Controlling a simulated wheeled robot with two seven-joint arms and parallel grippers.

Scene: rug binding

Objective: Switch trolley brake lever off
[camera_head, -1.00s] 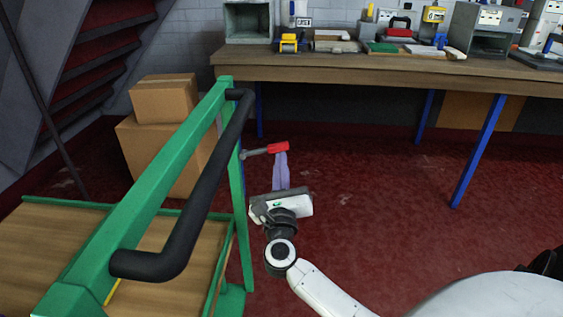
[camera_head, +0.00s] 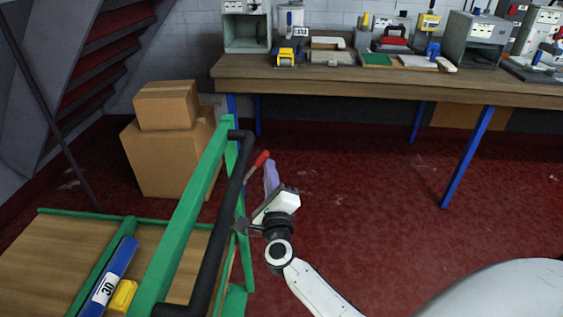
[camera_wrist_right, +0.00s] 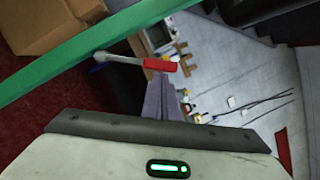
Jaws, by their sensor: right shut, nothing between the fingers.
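The trolley has a green frame (camera_head: 190,210) and a black push handle (camera_head: 226,190), at the left of the head view. Its brake lever, a grey rod with a red grip (camera_head: 262,158), slants up and to the right beside the far upright. The red grip (camera_wrist_right: 160,65) also shows in the right wrist view, at the end of its grey rod. My right gripper (camera_head: 270,175) has purple fingers, closed together and empty. Their tips (camera_wrist_right: 162,82) are right at the red grip; I cannot tell whether they touch. My left gripper is not in view.
A blue block marked 30 (camera_head: 112,275) and a yellow block (camera_head: 123,296) are on the trolley's wooden deck (camera_head: 60,245). Cardboard boxes (camera_head: 168,155) stand behind it. A workbench (camera_head: 380,88) with equipment is at the back. The red floor (camera_head: 370,200) at right is clear.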

